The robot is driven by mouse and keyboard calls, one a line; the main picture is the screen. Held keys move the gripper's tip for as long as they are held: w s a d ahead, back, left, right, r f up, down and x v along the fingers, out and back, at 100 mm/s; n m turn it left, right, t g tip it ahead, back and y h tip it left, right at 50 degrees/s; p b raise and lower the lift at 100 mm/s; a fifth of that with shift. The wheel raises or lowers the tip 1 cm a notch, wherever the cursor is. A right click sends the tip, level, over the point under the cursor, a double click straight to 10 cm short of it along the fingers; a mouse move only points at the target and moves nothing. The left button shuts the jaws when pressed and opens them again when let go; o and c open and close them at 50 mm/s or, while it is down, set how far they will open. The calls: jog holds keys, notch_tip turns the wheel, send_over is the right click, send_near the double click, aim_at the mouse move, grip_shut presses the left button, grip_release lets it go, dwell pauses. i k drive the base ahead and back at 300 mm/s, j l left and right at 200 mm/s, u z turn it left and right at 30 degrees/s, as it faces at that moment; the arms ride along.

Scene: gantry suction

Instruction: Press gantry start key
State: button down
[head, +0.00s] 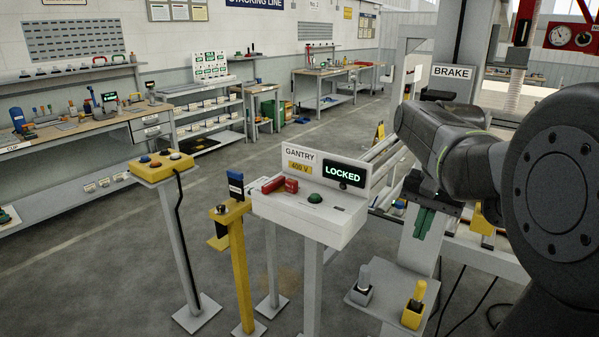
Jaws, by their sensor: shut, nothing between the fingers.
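The white gantry console (345,222) stands on legs in the middle of the head view. Its upright panel reads GANTRY and 400 V, and its lit display (342,173) reads LOCKED in green. A round green push key (315,198) sits on the console's top. A red lever or switch (280,185) lies to the left of the key. My gripper (424,232) hangs to the right of the console, pointing down, with its green fingers together and empty. It is apart from the key.
A yellow button box (161,167) on a post and a yellow stand (236,262) holding a blue-topped item are left of the console. A low shelf (385,318) bears a grey and a yellow knobbed block. Workbenches line the back wall; floor between is clear.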

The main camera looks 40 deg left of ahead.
aim_at(313, 197)
jog(key=i+j, duration=0.1)
jog(key=j, duration=0.45)
jog(key=i+j, duration=0.15)
jog(key=j, duration=0.4)
jog(key=i+j+z, duration=0.1)
jog(key=j, duration=0.45)
jog(key=i+j, duration=0.1)
jog(key=j, duration=0.45)
